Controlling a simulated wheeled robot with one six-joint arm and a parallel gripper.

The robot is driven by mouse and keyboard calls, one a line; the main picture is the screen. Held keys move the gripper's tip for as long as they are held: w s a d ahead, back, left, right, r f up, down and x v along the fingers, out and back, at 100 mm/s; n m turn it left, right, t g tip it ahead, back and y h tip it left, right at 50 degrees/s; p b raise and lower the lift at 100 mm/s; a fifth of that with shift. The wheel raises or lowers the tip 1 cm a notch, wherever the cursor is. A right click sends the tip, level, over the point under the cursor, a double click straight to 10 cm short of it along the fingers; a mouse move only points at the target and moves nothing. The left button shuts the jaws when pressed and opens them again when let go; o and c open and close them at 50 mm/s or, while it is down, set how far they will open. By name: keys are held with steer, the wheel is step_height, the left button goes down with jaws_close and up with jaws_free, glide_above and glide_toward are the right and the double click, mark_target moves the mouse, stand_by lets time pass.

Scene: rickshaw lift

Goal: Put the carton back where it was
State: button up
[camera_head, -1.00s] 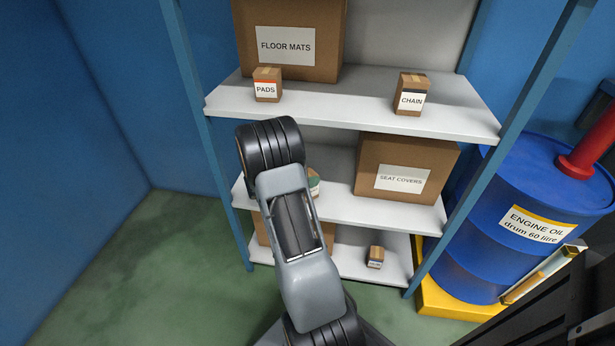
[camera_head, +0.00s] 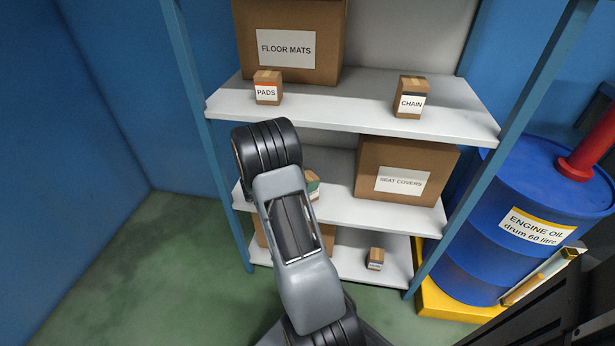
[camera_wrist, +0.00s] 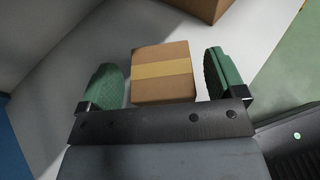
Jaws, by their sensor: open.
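My gripper is open, with a gap on each side of the carton.
The SEAT COVERS box (camera_head: 405,170) stands to the right on the middle shelf. FLOOR MATS (camera_head: 290,45), PADS (camera_head: 267,88) and CHAIN (camera_head: 411,98) boxes are on the top shelf. A small box (camera_head: 375,258) is on the bottom shelf. A blue drum (camera_head: 535,215) stands right of the rack.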

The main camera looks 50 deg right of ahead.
steer(key=p+v, duration=0.3)
steer(key=v, duration=0.7)
steer(key=s+a+r+m+t+y, duration=0.2)
steer(key=s+a+r+m+y, duration=0.1)
steer(key=a, duration=0.5)
steer(key=s+a+r+m+t+y, duration=0.2)
steer(key=s+a+r+m+y, duration=0.2)
steer(key=s+a+m+y, duration=0.1)
steer(key=s+a+r+m+t+y, duration=0.2)
steer(key=a+m+y, duration=0.4)
steer(key=a, duration=0.4)
steer(key=s+r+m, duration=0.1)
steer(key=s, duration=0.1)
steer(key=shift+s+a+r, duration=0.3)
steer(key=shift+s+a, duration=0.05)
steer(key=w+p+v, duration=0.3)
steer(key=p+v, duration=1)
steer(key=v, duration=0.1)
steer(key=w+r+p+v, duration=0.1)
steer(key=w+p+v, duration=0.2)
steer(key=p+v, duration=1)
steer(key=shift+r+t+p, duration=0.4)
steer(key=shift+r, duration=0.35)
steer(key=shift+w, duration=0.1)
